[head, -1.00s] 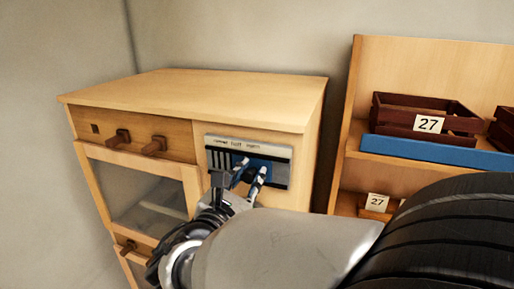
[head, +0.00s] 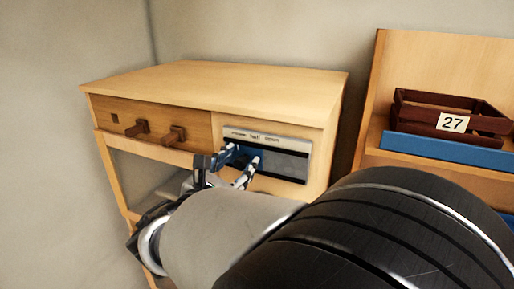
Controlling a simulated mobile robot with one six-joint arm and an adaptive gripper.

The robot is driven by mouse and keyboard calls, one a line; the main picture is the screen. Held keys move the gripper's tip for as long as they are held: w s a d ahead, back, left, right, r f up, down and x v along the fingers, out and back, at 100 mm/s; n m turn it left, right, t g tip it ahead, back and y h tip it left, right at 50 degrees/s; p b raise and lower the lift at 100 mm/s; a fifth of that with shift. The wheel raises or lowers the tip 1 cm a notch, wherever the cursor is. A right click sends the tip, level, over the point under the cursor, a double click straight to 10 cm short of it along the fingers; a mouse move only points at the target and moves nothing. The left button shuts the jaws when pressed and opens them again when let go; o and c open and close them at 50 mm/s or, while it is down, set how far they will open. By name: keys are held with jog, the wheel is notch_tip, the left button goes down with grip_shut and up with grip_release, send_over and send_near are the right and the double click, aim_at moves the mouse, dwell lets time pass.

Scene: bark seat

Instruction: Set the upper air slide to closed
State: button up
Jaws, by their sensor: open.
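The upper air slide is a grey panel (head: 285,163) with dark rails and a label strip on top, set in the right front of the wooden cabinet. The label words are too blurred to read surely. Its blue part (head: 238,152) is at the left end of the panel, and plain grey plate fills the right. My gripper (head: 235,161) is at the panel's left half, fingers open on either side of the blue part. Whether the fingers touch it, I cannot tell. My gripper and arm hide the panel's lower left.
The cabinet (head: 215,83) has two dark wooden knobs (head: 173,136) on its left front and an open-looking bay below. A shelf (head: 430,70) at right holds a dark crate (head: 470,112) marked 27 behind a blue strip (head: 420,146).

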jog(key=shift+d, duration=0.1)
jog(key=v, duration=0.7)
jog(key=shift+s, duration=0.25)
